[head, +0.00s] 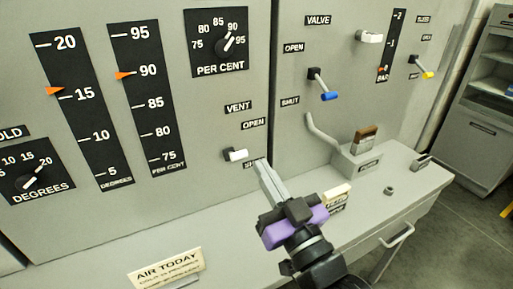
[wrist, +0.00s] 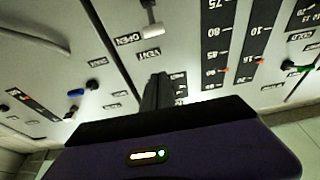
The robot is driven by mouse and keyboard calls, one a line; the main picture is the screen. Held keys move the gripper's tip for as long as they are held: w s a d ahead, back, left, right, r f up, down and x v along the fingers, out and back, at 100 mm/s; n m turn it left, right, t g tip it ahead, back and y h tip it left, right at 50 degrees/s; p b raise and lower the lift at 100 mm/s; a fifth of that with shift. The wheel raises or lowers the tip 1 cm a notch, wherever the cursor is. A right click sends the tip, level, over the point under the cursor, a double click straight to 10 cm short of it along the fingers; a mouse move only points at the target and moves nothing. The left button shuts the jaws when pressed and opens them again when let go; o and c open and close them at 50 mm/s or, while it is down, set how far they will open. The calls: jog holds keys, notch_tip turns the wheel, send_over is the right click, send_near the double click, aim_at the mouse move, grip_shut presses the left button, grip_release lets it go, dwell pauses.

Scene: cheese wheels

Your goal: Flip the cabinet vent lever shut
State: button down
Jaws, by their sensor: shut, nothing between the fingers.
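The vent lever (head: 238,155) is a short white handle on a dark pivot on the grey cabinet front. It sticks out toward the right, below the VENT label (head: 238,107) and OPEN label (head: 254,123). The SHUT label beside it is mostly hidden by my fingertips. My gripper (head: 262,166) is shut and empty, with its tips just right of and slightly below the handle in the head view. Contact cannot be told. In the wrist view the lever (wrist: 152,29) shows upside down at the top, beyond the closed fingers (wrist: 157,78), with a gap in the picture.
A blue-tipped valve lever (head: 329,96) and a bent pipe (head: 320,132) are on the right panel. A grey ledge (head: 100,249) runs below, bearing a small sign (head: 166,267) and a block with a brown top (head: 366,136). The panel left of the lever holds flat gauges.

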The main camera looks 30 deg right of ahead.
jog(key=shift+a+f, duration=0.1)
jog(key=shift+f, duration=0.1)
notch_tip(320, 180, up, 3)
jog(key=p, duration=0.3)
send_over(235, 155)
jog(key=s+d, duration=0.1)
jog(key=s, duration=0.1)
jog(key=shift+w+d+f, duration=0.1)
jog(key=shift+f, duration=2.05)
jog(key=shift+f, duration=0.1)
